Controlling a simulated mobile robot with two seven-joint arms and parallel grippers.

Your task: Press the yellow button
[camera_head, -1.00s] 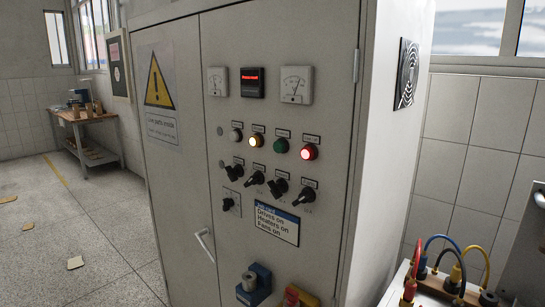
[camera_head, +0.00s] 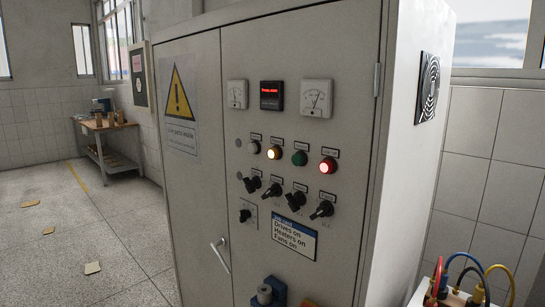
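The yellow button (camera_head: 274,153) is lit and sits on the front of a grey control cabinet (camera_head: 340,240). It is in a row with a white button (camera_head: 253,147) to its left, and a green button (camera_head: 299,158) and a lit red button (camera_head: 327,166) to its right. Below the row are several black rotary switches (camera_head: 296,199). Neither of my grippers can be seen in this view, and nothing touches the yellow button.
Two dial meters and a red display (camera_head: 271,95) are above the buttons. A door handle (camera_head: 221,255) sticks out at lower left. Coloured cables (camera_head: 470,270) stand at lower right. A wooden bench (camera_head: 108,138) is far left. The floor at left is mostly clear, with a few scraps.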

